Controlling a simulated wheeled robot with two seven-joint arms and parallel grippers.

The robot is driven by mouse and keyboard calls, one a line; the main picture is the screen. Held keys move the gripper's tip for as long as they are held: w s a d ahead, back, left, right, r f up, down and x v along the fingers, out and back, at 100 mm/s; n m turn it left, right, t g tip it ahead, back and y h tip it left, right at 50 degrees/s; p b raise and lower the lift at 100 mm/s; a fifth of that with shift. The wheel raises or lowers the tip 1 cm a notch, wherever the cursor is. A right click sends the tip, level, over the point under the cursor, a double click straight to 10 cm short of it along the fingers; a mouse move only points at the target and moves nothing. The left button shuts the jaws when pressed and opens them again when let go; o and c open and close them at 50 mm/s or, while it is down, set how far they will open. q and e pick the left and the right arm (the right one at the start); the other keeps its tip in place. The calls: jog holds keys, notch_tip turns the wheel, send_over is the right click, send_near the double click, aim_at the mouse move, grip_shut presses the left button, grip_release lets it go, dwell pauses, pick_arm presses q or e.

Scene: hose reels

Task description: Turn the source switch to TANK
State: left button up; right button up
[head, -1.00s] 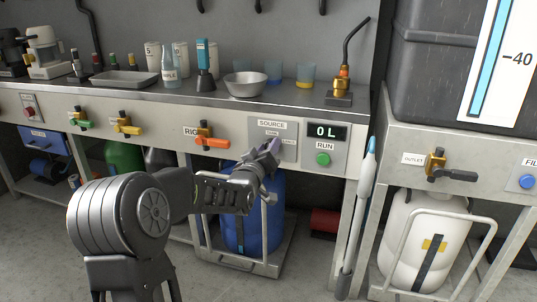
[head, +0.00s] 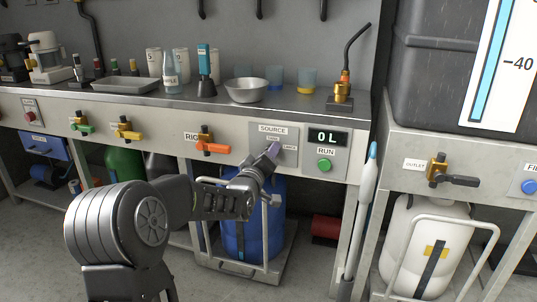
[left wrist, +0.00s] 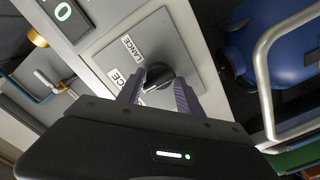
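The source switch is a black knob (left wrist: 158,76) on a grey plate labelled SOURCE (head: 272,129). The plate has a TANK label (head: 272,138) above the knob and a LANCE label (head: 289,148) at its right; LANCE also shows in the left wrist view (left wrist: 131,48). My left gripper (head: 270,152) is at the plate and hides the knob in the head view. In the left wrist view its two fingers (left wrist: 158,92) are apart, one on each side of the knob. Contact and the knob's exact setting cannot be told. My right gripper is out of view.
Right of the plate are a display reading 0 L (head: 325,137) and a green RUN button (head: 324,165). An orange valve handle (head: 214,148) sticks out at the left.

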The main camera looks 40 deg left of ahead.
pick_arm(q)
jog(key=shift+o, duration=1.4)
jog(key=p+v, duration=0.2)
jog(key=v, duration=0.6)
jog(key=shift+w, duration=0.1)
